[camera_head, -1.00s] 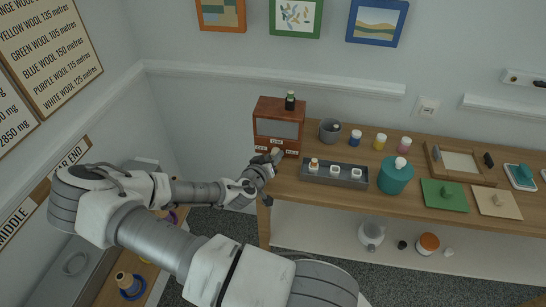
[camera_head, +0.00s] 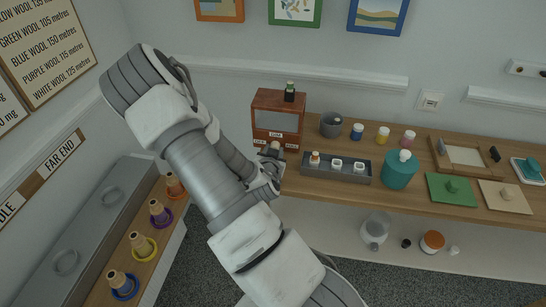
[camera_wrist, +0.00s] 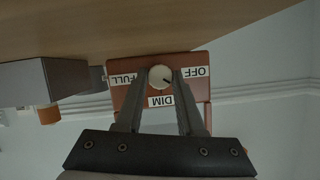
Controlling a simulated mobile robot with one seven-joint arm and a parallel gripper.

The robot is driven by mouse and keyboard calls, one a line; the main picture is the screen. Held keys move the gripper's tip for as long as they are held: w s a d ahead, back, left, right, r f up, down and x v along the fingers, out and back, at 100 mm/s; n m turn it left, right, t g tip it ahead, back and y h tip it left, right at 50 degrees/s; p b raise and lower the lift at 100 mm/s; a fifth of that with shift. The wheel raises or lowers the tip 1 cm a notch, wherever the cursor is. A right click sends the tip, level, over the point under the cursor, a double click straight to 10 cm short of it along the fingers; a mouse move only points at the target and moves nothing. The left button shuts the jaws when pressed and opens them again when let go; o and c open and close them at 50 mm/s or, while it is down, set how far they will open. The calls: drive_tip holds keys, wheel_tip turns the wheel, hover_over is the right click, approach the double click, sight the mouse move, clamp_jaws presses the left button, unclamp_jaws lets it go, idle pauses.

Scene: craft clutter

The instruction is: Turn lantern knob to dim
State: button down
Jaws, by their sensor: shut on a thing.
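The lantern is a red-brown wooden box with a grey front panel (camera_head: 277,120), at the left end of the table in the head view. Its lower front shows close up and upside down in the wrist view (camera_wrist: 190,60). The round pale knob (camera_wrist: 160,75) sits among the labels FULL, DIM and OFF. A small dark mark on its face lies on the OFF side, slightly towards DIM. My gripper (camera_wrist: 158,82) is shut on the knob, one finger on each side. In the head view my gripper (camera_head: 272,156) is at the lantern's lower front, partly covering it.
A small dark bottle (camera_head: 290,92) stands on the lantern. To its right are a grey mug (camera_head: 331,124), a grey tray (camera_head: 310,169) with small containers and a teal jar (camera_head: 399,171). A low unit with coloured spools (camera_head: 142,243) stands at left.

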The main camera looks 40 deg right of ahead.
drive_tip(key=m+t+b, duration=0.1)
drive_tip(key=b, duration=0.2)
drive_tip(key=m+y+b, duration=0.1)
drive_tip(key=b, duration=0.2)
drive_tip(key=m+t+b, duration=0.1)
drive_tip(key=m+b, duration=0.1)
drive_tip(key=b, duration=0.2)
drive_tip(key=shift+s+d+f+t, duration=0.2)
drive_tip(key=shift+d+f+t, duration=0.1)
drive_tip(key=shift+f, duration=0.1)
drive_tip(key=m+t+b, duration=0.1)
drive_tip(key=m+b, duration=0.1)
drive_tip(key=b, duration=0.2)
drive_tip(key=shift+a+r+y+b, duration=0.1)
drive_tip(key=shift+r+y+b, duration=0.05)
drive_tip(key=shift+y+b, duration=0.2)
drive_tip(key=shift+r, duration=0.1)
drive_tip(key=c, duration=0.5)
unclamp_jaws()
drive_tip(key=shift+s+f, duration=0.1)
drive_tip(key=shift+f, duration=0.1)
drive_tip(key=shift+r, duration=0.15)
